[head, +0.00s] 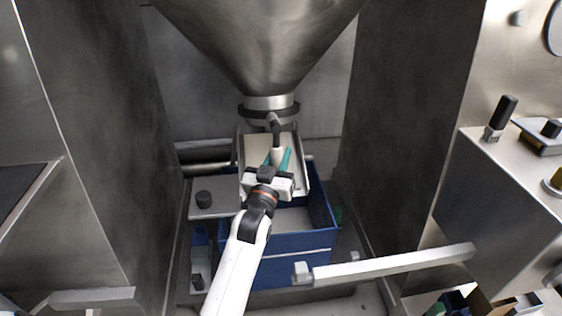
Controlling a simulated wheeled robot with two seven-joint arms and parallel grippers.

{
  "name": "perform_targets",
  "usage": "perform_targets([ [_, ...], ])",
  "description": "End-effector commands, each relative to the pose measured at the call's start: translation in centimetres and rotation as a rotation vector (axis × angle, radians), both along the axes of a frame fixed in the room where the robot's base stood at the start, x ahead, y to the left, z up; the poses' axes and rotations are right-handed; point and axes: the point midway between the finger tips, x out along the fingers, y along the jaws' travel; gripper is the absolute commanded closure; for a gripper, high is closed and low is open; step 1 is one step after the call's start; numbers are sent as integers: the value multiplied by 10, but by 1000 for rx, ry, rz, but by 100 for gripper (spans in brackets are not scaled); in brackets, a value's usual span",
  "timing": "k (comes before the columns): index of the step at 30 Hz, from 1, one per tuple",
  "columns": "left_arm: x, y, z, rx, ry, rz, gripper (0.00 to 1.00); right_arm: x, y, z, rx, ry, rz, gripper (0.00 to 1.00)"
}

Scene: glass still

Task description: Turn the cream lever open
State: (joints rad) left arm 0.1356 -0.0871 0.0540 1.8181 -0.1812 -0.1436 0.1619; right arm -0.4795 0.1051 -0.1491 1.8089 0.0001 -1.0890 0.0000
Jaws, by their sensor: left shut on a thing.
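The cream lever (277,154) hangs at the mouth of a large steel hopper, its dark stem running up to the dark collar (268,111). My left gripper (279,157) reaches in from below, and its teal fingers are shut on the lever's cream grip, one on each side. The fingers hide part of the grip. The lever points down and toward me. My right gripper is not in view.
The steel hopper (262,45) hangs overhead. A pale chute (255,148) lies behind the lever, above a blue crate (290,240). Dark steel walls close in on both sides. A grey bar (395,263) crosses at the lower right, near a steel cabinet (500,210) with knobs.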

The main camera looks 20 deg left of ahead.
Motion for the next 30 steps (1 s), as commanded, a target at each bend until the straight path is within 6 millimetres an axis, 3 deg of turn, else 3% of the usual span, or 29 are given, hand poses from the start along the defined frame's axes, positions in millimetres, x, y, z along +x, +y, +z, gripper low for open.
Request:
perform_targets([
  [7,0,0,0,-50,-28,14,100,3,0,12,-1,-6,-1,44],
  [19,0,-1,1,-58,-32,14,100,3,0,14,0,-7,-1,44],
  [20,0,-1,1,-58,-32,14,70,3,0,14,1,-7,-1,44],
  [23,0,-1,1,-57,-31,14,54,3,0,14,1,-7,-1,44],
  [30,0,0,1,-54,-31,16,51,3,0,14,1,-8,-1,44],
])
